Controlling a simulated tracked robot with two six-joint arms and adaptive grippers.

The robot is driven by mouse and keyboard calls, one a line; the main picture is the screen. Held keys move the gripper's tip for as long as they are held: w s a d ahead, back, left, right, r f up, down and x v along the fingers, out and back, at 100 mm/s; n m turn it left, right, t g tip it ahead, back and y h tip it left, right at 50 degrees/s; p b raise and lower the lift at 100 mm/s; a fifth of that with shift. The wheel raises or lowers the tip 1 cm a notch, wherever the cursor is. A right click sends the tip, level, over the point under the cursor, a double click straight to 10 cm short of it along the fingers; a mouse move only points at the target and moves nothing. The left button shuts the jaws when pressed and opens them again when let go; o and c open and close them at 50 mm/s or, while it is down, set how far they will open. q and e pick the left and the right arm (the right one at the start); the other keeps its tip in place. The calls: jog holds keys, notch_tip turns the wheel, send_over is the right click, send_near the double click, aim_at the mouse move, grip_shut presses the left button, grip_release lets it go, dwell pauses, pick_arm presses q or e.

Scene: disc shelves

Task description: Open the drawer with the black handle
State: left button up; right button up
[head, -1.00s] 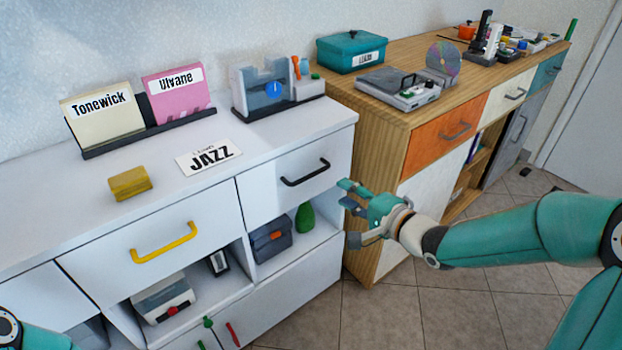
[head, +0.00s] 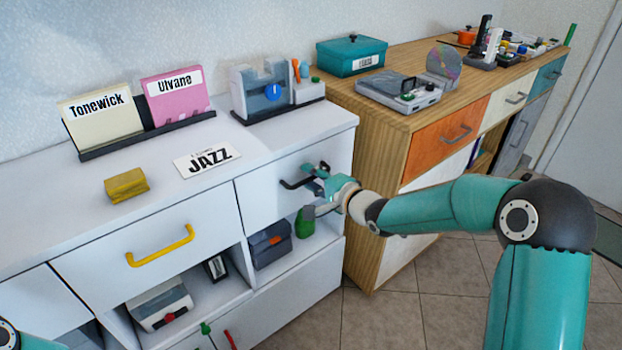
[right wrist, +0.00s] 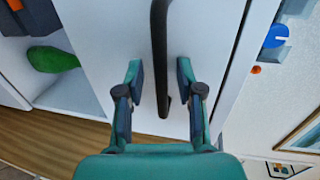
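The white drawer (head: 263,200) with the black handle (head: 290,183) is in the white cabinet, right of the drawer with the yellow handle, and looks shut. My right gripper (head: 312,190) is in front of its right part, over the handle's right end. In the right wrist view the black handle (right wrist: 159,60) runs upright in the picture. Its end lies between the two open fingers of the right gripper (right wrist: 160,90), with gaps on both sides. Of my left arm only a part shows at the lower left in the head view; its gripper is out of view.
The yellow-handled drawer (head: 160,246) is to the left. Below the black-handled drawer, an open shelf holds a dark box (head: 270,246) and a green object (head: 304,223). A wooden cabinet (head: 385,150) stands close on the right.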

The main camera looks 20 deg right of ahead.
grip_shut()
jog(key=shift+a+f, duration=0.1)
pick_arm(q)
jog(key=shift+s, duration=0.1)
pick_arm(e)
jog(key=shift+s, duration=0.2)
